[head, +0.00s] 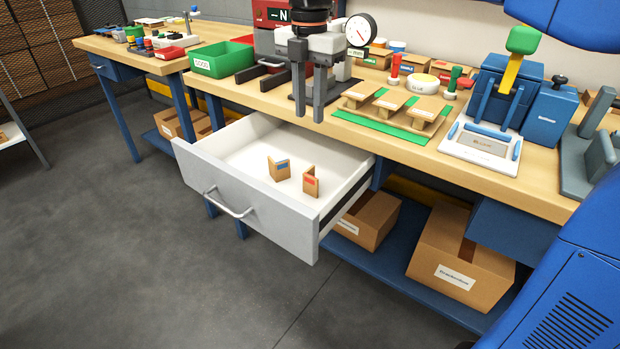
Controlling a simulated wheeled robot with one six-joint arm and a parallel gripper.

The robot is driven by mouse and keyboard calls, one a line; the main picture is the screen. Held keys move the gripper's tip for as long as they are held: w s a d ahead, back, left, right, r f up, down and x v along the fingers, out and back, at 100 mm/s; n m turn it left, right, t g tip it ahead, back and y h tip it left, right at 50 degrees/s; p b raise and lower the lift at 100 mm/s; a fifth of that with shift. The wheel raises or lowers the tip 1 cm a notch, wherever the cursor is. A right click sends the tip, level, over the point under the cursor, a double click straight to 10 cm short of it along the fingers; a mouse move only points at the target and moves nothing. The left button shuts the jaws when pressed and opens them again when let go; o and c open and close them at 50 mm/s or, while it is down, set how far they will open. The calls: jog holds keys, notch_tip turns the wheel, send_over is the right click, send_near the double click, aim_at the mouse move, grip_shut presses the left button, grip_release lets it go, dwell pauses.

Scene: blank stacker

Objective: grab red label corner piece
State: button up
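The red label corner piece (311,186) is a small brown angled piece with a red label. It stands upright on the white floor of the open drawer (242,190), toward the drawer's right side. A similar corner piece with a blue label (279,170) stands just behind it to the left, with a small gap between them. My gripper (308,118) hangs down from the top of the picture, its two grey fingers apart with nothing visible between them. In the picture it is above the drawer's back edge, clear of both pieces.
The drawer has a grey front and handle (231,205). Above it, the wooden bench (390,147) carries a green bin (221,60), a green mat with brown pieces (381,128) and a blue press (497,95). Cardboard boxes (461,258) sit on the shelf below.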

aim_at(309, 169)
notch_tip(309, 169, down, 17)
jog(key=shift+w+a, duration=0.1)
dwell(0.7)
grip_shut()
